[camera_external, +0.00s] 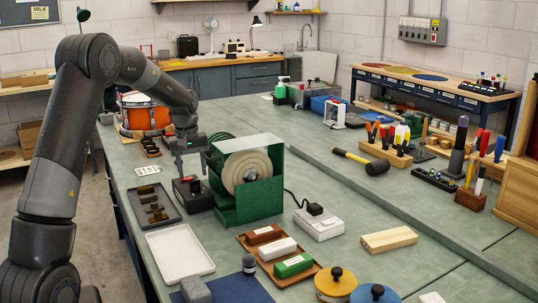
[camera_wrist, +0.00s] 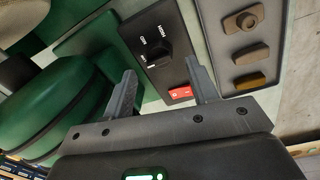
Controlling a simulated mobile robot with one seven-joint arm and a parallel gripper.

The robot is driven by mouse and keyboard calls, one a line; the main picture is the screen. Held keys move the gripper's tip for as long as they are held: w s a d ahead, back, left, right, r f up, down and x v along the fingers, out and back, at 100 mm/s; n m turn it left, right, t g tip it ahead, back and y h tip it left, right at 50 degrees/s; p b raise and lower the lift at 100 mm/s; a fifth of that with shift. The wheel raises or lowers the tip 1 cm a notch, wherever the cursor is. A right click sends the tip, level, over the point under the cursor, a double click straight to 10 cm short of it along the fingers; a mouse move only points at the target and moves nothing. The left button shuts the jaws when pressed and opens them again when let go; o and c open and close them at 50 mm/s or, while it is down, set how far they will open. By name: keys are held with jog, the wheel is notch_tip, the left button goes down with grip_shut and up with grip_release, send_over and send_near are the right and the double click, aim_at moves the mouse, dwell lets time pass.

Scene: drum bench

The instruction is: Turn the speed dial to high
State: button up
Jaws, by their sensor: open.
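The black control box (camera_external: 188,196) stands on the bench, left of the green machine (camera_external: 246,180) with its pale wheel. Which label the dial points at I cannot tell. A red switch (camera_wrist: 182,92) sits on the same face. My gripper (camera_external: 191,173) is above the box. In the wrist view, my gripper (camera_wrist: 161,70) is open and empty, its fingers on either side of the dial and switch area.
A dark tray (camera_external: 154,207) with small brown pieces lies left of the box. A white tray (camera_external: 180,252) is in front. The green machine stands close on the right. A white power box (camera_external: 319,223) and a tray of coloured blocks (camera_external: 307,272) lie further right.

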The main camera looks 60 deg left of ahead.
aim_at(195, 185)
jog(key=shift+w+f, duration=0.1)
jog(key=shift+f, duration=2)
jog(key=shift+c, duration=0.2)
jog(key=c, duration=0.9)
